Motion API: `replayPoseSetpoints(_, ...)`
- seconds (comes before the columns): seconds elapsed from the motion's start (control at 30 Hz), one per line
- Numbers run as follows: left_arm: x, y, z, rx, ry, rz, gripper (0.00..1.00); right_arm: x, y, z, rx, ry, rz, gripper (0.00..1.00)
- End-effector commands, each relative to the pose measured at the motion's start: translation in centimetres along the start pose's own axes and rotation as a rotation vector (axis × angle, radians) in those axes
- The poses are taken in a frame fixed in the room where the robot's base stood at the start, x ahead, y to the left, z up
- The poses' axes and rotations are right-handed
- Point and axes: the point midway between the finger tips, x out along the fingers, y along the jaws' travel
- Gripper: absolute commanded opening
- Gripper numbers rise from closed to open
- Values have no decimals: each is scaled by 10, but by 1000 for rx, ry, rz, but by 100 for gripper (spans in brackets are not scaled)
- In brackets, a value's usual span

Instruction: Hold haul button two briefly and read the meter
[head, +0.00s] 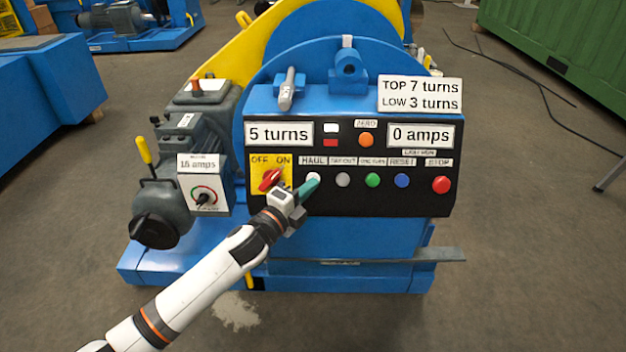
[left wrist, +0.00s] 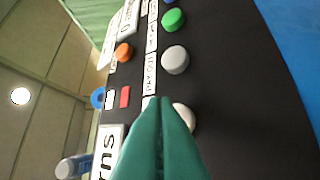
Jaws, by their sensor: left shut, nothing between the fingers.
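The black control panel (head: 340,202) on the blue machine carries a row of buttons. The white button (head: 314,177) sits under the label HAUL; in the left wrist view it (left wrist: 184,115) shows partly behind my fingers. My left gripper (head: 311,186) has teal fingers, shut and empty, with tips at the lower edge of this button. I cannot tell whether they touch or press it. The right-hand meter (head: 424,136) reads 0 amps. The left display (head: 279,133) reads 5 turns. My right gripper is not in view.
Right of HAUL are a grey button (head: 343,180), green button (head: 373,180), blue button (head: 402,180) and red STOP button (head: 441,185). A red switch (head: 270,179) is on the yellow OFF/ON plate. A sign (head: 420,94) reads TOP 7 turns, LOW 3 turns.

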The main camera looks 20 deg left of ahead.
Motion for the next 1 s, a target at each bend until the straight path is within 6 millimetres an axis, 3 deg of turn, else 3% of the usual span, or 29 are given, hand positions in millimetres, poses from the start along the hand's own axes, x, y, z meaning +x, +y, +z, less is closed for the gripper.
replayPoseSetpoints(1.0,6,-4,-4,0,0,0,0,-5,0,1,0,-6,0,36)
